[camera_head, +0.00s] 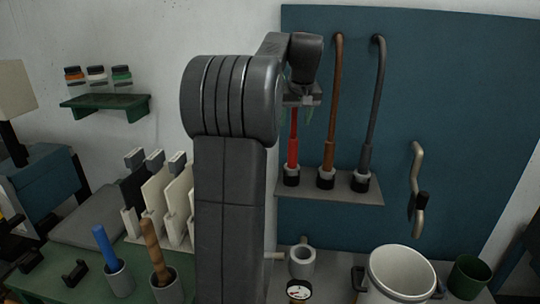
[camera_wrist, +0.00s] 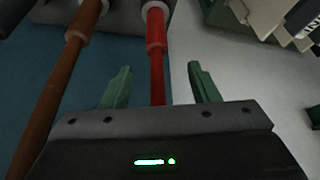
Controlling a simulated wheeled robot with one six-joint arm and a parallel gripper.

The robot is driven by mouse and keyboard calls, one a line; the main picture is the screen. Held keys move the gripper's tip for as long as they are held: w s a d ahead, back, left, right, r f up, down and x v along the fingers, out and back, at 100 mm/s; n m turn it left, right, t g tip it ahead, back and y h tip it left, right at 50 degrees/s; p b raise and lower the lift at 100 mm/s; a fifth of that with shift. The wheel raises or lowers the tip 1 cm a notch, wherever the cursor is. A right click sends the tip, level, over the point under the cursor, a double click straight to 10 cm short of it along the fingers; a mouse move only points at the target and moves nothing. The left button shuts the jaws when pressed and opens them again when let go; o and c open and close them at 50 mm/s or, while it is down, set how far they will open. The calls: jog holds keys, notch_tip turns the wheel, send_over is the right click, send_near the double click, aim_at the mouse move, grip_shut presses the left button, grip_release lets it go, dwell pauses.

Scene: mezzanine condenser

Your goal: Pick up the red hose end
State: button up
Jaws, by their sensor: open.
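The red hose end (camera_head: 293,140) stands upright in a black socket on a small grey shelf, left of a brown hose end (camera_head: 332,120) and a dark grey hose end (camera_head: 371,120). My gripper (camera_head: 306,100) is at the upper part of the red hose, partly hidden by my arm. In the wrist view, my gripper (camera_wrist: 157,86) is open, with a green finger on each side of the red hose end (camera_wrist: 156,55). Neither finger visibly touches it. The brown hose end (camera_wrist: 55,90) lies left of the fingers there.
The grey shelf (camera_head: 340,190) is fixed to a blue panel (camera_head: 460,110). A bent metal crank handle (camera_head: 416,190) is at the right. A white bucket (camera_head: 402,268) and a dark green cup (camera_head: 468,276) stand below. Pale upright plates (camera_head: 155,198) stand left of my arm.

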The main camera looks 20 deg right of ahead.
aim_at(292, 148)
jog(key=x, duration=0.8)
jog(key=shift+s+d, duration=0.1)
jog(key=shift+p+x, duration=0.85)
jog(key=shift+x, duration=1.85)
jog(key=shift+s+d, duration=0.1)
jog(key=shift+d, duration=0.05)
jog(key=shift+c, duration=0.2)
grip_shut()
